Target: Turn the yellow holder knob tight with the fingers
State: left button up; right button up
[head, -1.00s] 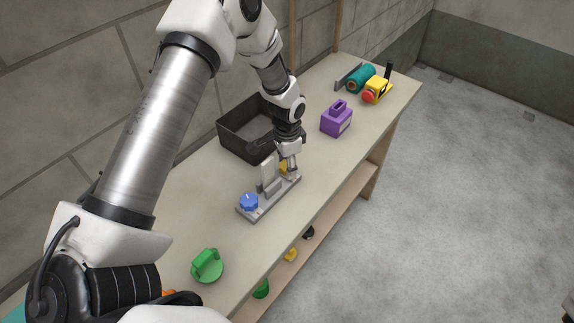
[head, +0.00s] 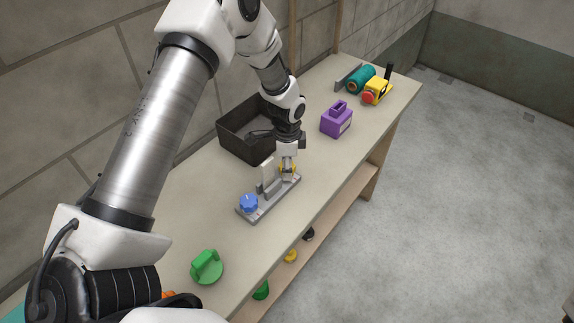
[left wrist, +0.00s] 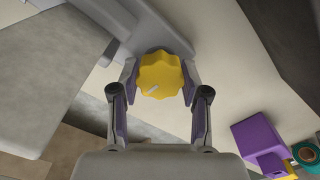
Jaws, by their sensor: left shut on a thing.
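The yellow holder knob (left wrist: 160,72) is a lobed knob with a pale mark on its top. It sits at the far end of the grey holder plate (head: 262,208) on the bench. My left gripper (head: 287,174) points down over it. In the left wrist view the left gripper (left wrist: 159,80) has one finger on each side of the knob, shut on it. In the head view the fingers hide most of the knob. A blue knob (head: 249,203) stands at the near end of the same plate. My right gripper is not in view.
A dark open bin (head: 232,135) stands behind the holder, by the wall. A purple block with a handle (head: 337,120) stands farther right, with a teal roll (head: 361,79) and a yellow tool (head: 377,91) beyond. A green knob (head: 207,266) lies nearer. The bench front is clear.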

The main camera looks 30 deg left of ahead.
pick_arm(q)
jog(key=o, duration=0.9)
jog(key=shift+r, duration=0.1)
notch_tip(320, 180, up, 12)
jog(key=shift+f, duration=0.1)
